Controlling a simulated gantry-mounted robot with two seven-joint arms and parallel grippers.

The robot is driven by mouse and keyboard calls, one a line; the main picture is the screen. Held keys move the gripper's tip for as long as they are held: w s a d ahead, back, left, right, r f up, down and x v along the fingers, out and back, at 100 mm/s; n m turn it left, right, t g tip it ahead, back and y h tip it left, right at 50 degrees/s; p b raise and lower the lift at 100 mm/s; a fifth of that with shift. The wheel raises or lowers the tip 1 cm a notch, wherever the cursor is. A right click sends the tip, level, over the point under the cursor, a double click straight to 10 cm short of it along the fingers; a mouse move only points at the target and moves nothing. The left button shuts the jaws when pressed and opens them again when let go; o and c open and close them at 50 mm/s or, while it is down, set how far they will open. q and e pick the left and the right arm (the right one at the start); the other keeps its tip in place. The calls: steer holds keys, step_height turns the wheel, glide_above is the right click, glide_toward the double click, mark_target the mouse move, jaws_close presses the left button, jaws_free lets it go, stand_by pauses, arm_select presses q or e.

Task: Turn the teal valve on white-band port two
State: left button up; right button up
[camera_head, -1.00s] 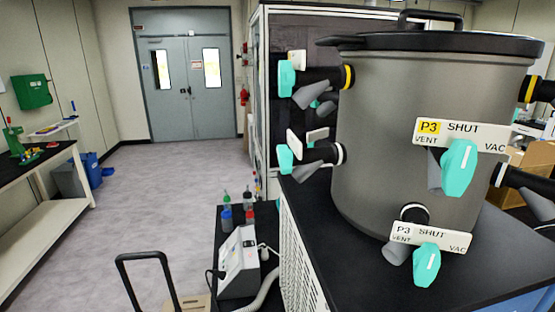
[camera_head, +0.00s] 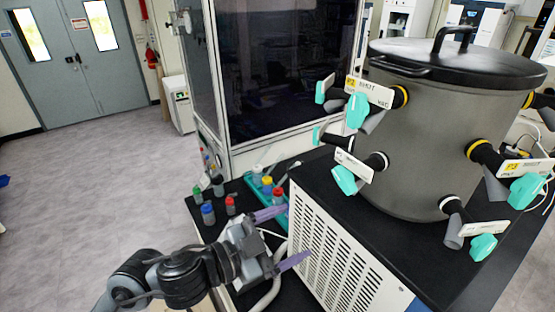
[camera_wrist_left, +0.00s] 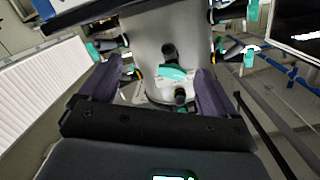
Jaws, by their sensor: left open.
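The grey drum (camera_head: 425,150) carries black ports with yellow or white bands, label plates and teal valves. Below the yellow-label P2 plate (camera_head: 368,91) is a white-band port (camera_head: 382,161) with a small, hard-to-read plate (camera_head: 353,166) and a teal valve (camera_head: 345,181). My left gripper (camera_head: 297,233) is open and empty, left of and below that valve, in front of the white vented cabinet. In the left wrist view its purple fingers (camera_wrist_left: 158,68) stand apart, with the drum (camera_wrist_left: 150,35) and a teal valve (camera_wrist_left: 174,73) beyond; I cannot tell which port this is. My right gripper is out of view.
The white vented cabinet (camera_head: 330,245) with a black top bears the drum. A teal tray (camera_head: 281,217) and several small bottles (camera_head: 208,213) stand on the black bench behind my left arm. Another yellow-band valve (camera_head: 526,191) and white-band valve (camera_head: 483,247) project at the right.

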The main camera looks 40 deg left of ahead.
arm_select(q)
steer(key=t+p, duration=0.1)
glide_toward(342, 181)
steer(key=s, duration=0.2)
steer(key=shift+m, duration=0.4)
steer(key=x, duration=1)
steer(key=shift+w+a, duration=0.3)
steer(key=shift+w, duration=0.05)
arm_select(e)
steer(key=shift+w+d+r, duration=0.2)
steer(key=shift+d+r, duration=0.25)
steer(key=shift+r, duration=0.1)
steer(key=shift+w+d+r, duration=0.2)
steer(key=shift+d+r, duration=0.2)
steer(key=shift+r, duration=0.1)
arm_select(q)
steer(key=c, duration=1.1)
steer(key=shift+o, duration=0.2)
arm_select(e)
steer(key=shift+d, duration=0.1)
